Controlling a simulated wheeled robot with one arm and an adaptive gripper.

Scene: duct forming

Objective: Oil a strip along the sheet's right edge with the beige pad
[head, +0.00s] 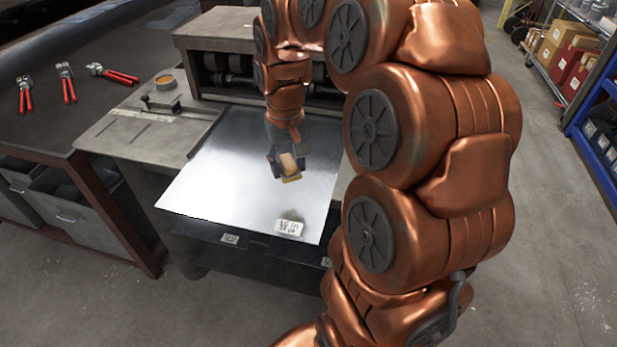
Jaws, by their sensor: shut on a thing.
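The bright metal sheet (225,175) lies flat on the machine's table, its near edge reaching past the table front. Part of its right side is hidden behind my arm. My gripper (288,168) is over the sheet's right half and is shut on the beige pad (290,178). The pad is low over the sheet; I cannot tell whether it touches. A white label with dark print (289,227) lies near the sheet's near right corner, with a dark smudge or shadow beside it.
A small round tin (166,82) stands on the machine's left wing (130,138). Several red-handled pliers (66,83) lie on the dark bench (35,120) at left. The machine's roller housing (215,40) stands behind the sheet. A blue shelf rack (597,140) is at far right, with open floor before it.

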